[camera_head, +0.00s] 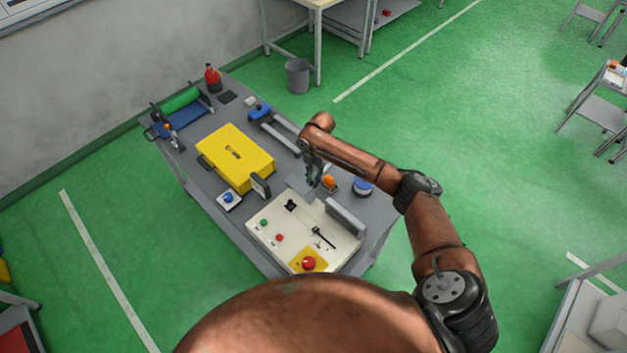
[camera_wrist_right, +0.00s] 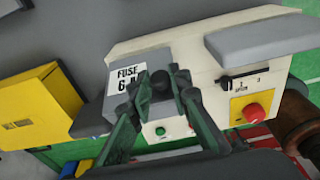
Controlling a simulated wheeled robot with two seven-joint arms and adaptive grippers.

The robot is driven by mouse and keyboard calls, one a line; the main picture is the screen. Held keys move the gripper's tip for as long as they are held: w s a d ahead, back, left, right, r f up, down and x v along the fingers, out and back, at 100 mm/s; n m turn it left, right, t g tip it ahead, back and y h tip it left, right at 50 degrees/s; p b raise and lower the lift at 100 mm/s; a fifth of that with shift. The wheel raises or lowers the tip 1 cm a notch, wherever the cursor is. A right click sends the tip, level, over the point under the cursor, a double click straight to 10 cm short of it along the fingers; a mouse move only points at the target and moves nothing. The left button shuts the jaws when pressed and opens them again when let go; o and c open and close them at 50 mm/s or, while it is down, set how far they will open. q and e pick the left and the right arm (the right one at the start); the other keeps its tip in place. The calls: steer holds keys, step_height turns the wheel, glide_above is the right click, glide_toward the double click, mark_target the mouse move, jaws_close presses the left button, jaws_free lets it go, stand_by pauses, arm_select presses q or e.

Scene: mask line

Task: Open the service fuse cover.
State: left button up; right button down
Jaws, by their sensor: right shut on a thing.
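The service fuse cover is a grey box with a white "FUSE 6 A" label in the right wrist view (camera_wrist_right: 148,62). It sits at one end of the cream control panel (camera_wrist_right: 205,38). In the head view the cover (camera_head: 297,186) is partly hidden by my right gripper (camera_head: 314,178). In the right wrist view my right gripper (camera_wrist_right: 176,88) has its fingers closed around a small black knob (camera_wrist_right: 181,75) at the cover. The fingers hide part of the label. Whether the cover is raised cannot be told. My left gripper is out of view.
The panel carries a red button on a yellow plate (camera_head: 309,263), a black lever (camera_head: 320,236) and a grey block (camera_head: 345,217). A yellow case (camera_head: 235,152) lies beside it. An orange object (camera_head: 329,182) and a blue round object (camera_head: 362,187) stand close to my right arm.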

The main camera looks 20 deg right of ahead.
steer(key=c, duration=2)
jaws_free()
steer(key=shift+w+d, duration=0.1)
steer(key=shift+d, duration=0.2)
steer(key=shift+o, duration=0.9)
steer(key=shift+a, duration=0.15)
steer(key=r, duration=0.4)
steer(key=d+r, duration=0.1)
steer(key=r, duration=0.7)
steer(key=shift+w+d, duration=0.2)
steer(key=shift+w, duration=0.05)
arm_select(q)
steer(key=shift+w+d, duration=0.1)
arm_select(e)
steer(key=shift+f, duration=0.15)
